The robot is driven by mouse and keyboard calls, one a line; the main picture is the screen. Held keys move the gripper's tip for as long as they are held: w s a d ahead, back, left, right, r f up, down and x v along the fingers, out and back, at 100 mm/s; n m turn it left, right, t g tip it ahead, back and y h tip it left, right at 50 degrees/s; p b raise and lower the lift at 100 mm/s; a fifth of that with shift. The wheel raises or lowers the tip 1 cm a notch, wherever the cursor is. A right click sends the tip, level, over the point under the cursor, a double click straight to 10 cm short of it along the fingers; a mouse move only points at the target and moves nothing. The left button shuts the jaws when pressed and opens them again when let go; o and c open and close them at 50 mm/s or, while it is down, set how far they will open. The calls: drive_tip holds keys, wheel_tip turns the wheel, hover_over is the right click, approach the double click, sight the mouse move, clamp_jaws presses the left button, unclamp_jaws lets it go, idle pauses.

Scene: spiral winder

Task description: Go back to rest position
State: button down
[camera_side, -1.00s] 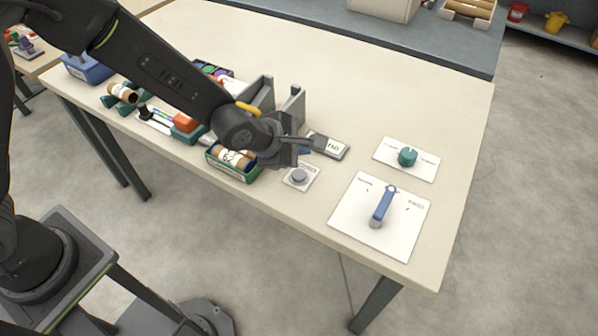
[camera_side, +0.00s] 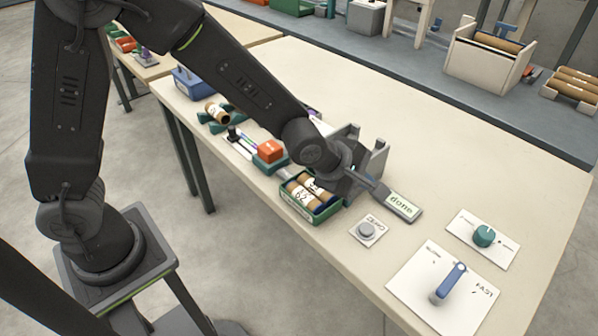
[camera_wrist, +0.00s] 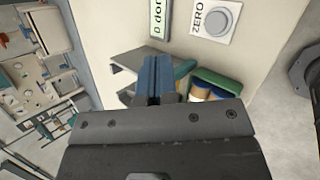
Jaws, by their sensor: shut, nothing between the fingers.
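My gripper (camera_side: 380,190) is shut and empty, above the table beside the grey winder stand (camera_side: 372,160). In the wrist view its blue-grey fingers (camera_wrist: 155,76) are together. The ZERO button (camera_side: 366,230) sits on a white plate nearer the table's front edge. A green tray (camera_side: 318,212) with several labelled brown rolls (camera_side: 305,187) stands just below my wrist. My arm hides part of the winder.
A plate with a teal knob (camera_side: 484,236) and one with a blue lever (camera_side: 452,283) lie at the right. An orange block (camera_side: 270,151), a roll on a green cradle (camera_side: 214,111) and a blue bin (camera_side: 193,83) stand left. The table's back right is clear.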

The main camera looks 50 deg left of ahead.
drive_tip(key=s+a+r+m+g+y, duration=0.1)
drive_tip(key=s+a+r+m+y, duration=0.1)
drive_tip(key=s+a+r+m, duration=1.1)
drive_tip(key=s+a+r+m+g+y, duration=0.1)
drive_tip(key=s+a+m, duration=0.2)
drive_tip(key=s+m, duration=0.3)
drive_tip(key=shift+s+a+r+g, duration=0.3)
drive_tip(key=shift+s+a, duration=0.1)
drive_tip(key=shift+s, duration=1.55)
